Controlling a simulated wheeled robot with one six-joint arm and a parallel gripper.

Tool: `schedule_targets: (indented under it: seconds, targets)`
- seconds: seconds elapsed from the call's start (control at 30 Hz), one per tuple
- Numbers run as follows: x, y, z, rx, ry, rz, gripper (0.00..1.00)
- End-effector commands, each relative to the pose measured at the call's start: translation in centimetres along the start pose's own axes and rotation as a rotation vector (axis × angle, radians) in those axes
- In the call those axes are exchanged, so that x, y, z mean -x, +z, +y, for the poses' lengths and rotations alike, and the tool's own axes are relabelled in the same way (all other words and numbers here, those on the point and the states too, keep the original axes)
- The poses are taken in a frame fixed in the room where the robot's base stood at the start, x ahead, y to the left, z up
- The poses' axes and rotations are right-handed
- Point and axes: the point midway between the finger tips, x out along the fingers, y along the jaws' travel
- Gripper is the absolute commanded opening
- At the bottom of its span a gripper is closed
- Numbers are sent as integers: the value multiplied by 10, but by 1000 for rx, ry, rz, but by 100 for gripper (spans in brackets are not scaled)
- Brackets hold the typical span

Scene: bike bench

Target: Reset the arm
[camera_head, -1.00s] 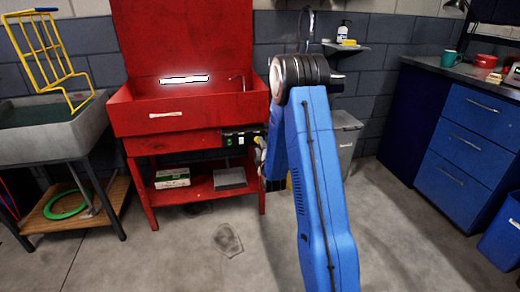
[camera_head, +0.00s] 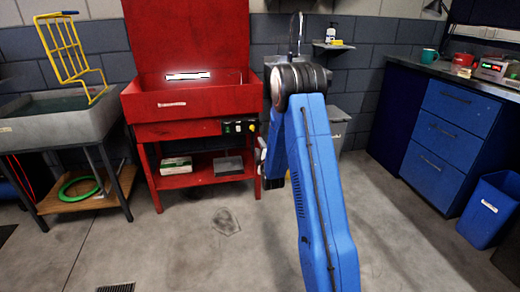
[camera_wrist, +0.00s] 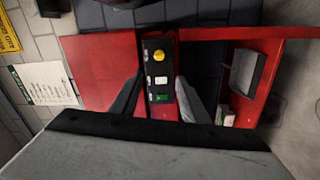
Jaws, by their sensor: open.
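My blue arm (camera_head: 325,200) rises in the middle of the head view, bent at a dark, ringed joint (camera_head: 300,78). My gripper is mostly hidden behind the arm in that view. In the wrist view, my gripper (camera_wrist: 158,98) shows two dark fingers spread apart with nothing held between them. Beyond the gap is a black control panel (camera_wrist: 160,76) with a yellow knob, a white button and a green switch, on the red wash station (camera_head: 195,100). The fingers appear apart from the panel.
A grey sink (camera_head: 60,122) with a yellow rack (camera_head: 68,48) stands at left. Blue drawers (camera_head: 447,136) and a blue bin (camera_head: 490,210) stand at right. A grey lidded bin (camera_head: 337,128) is behind my arm. The concrete floor (camera_head: 180,250) in front is clear.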

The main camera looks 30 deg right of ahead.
Motion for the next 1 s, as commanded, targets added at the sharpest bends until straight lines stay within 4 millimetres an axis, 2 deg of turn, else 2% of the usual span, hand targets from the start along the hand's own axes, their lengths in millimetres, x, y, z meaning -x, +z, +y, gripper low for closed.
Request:
schedule_targets:
  seconds: [0.67,0.83,1.0]
  targets:
    - [-2,0,0,-1,-1,0,41]
    - [2,-10,14,-36,-29,1,41]
    - [16,-33,41,-126,-112,-4,41]
